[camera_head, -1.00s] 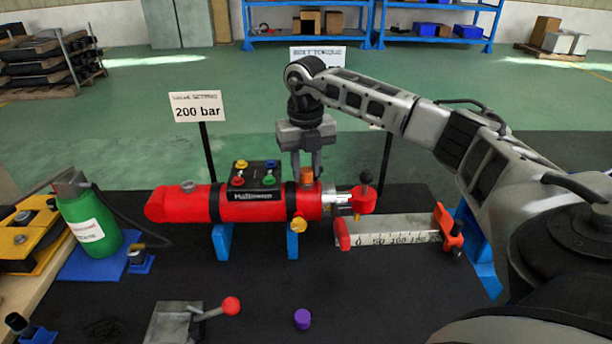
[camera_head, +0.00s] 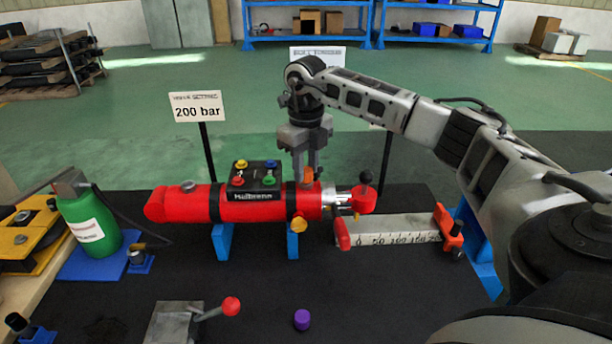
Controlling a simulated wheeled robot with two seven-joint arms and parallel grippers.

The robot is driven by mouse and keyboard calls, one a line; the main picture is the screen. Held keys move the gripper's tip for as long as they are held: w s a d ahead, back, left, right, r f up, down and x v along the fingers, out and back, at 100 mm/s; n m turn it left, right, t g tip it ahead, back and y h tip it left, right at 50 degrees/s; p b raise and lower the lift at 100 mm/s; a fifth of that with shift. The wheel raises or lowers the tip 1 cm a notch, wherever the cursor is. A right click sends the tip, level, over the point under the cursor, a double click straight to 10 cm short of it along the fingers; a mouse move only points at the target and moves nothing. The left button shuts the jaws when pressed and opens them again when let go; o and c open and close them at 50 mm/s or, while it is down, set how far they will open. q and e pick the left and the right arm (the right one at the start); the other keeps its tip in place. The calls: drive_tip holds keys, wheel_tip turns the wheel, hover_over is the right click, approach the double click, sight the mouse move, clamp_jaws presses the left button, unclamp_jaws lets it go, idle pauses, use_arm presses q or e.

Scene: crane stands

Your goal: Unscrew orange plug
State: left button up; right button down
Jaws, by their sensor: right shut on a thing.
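The orange plug (camera_head: 307,175) sits on top of the red cylinder (camera_head: 265,206), near its right end. My right gripper (camera_head: 305,174) reaches down from above, its fingers pointing down at the plug. It is shut on the orange plug, and the fingers hide part of it. I cannot tell whether the plug is still seated in the cylinder. My left gripper is not in view.
A black block with coloured caps (camera_head: 254,180) is on the cylinder just left of my gripper. A 200 bar sign (camera_head: 196,107) stands behind it. A green bottle (camera_head: 90,224) is at left, a purple cap (camera_head: 302,319) in front. The dark table front is mostly clear.

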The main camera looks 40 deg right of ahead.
drive_tip(key=n, duration=0.5)
drive_tip(key=shift+w+d+r, duration=0.1)
drive_tip(key=shift+r, duration=0.15)
drive_tip(key=n, duration=0.5)
drive_tip(key=c, duration=1)
unclamp_jaws()
drive_tip(key=shift+c, duration=0.2)
drive_tip(key=shift+f, duration=0.1)
drive_tip(key=shift+c, duration=0.7)
